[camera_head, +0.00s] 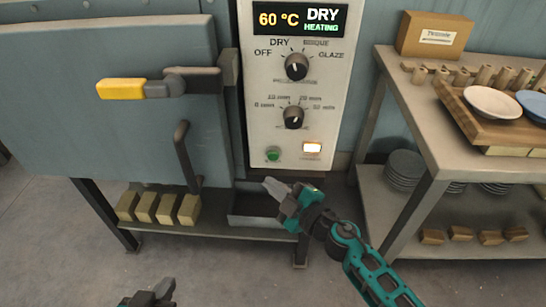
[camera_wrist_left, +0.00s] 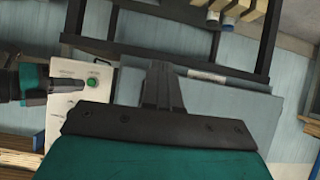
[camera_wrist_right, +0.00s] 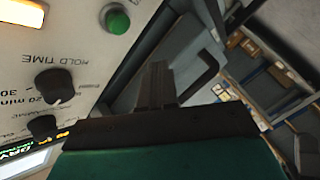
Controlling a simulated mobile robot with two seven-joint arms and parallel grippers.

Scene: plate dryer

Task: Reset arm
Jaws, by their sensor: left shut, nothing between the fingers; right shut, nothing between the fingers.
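My right gripper (camera_head: 272,187) is shut and empty, in front of the oven just below the control panel (camera_head: 297,90). In the right wrist view its fingers (camera_wrist_right: 157,85) are together, near the green button (camera_wrist_right: 117,20). My left gripper (camera_head: 165,288) is low at the bottom edge of the head view, apart from everything. In the left wrist view its fingers (camera_wrist_left: 160,85) are shut with nothing between them. The panel display (camera_head: 300,18) reads 60 °C, DRY, HEATING. The white lamp (camera_head: 312,148) is lit. The oven door (camera_head: 110,60) looks closed, with a yellow-ended handle (camera_head: 122,89).
A shelf unit (camera_head: 440,165) on the right holds a wooden board (camera_head: 462,112) with plates, a box (camera_head: 434,35) and stacked plates (camera_head: 405,170). Yellowish blocks (camera_head: 157,208) and a grey tray (camera_head: 258,208) sit under the oven. The floor in front is clear.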

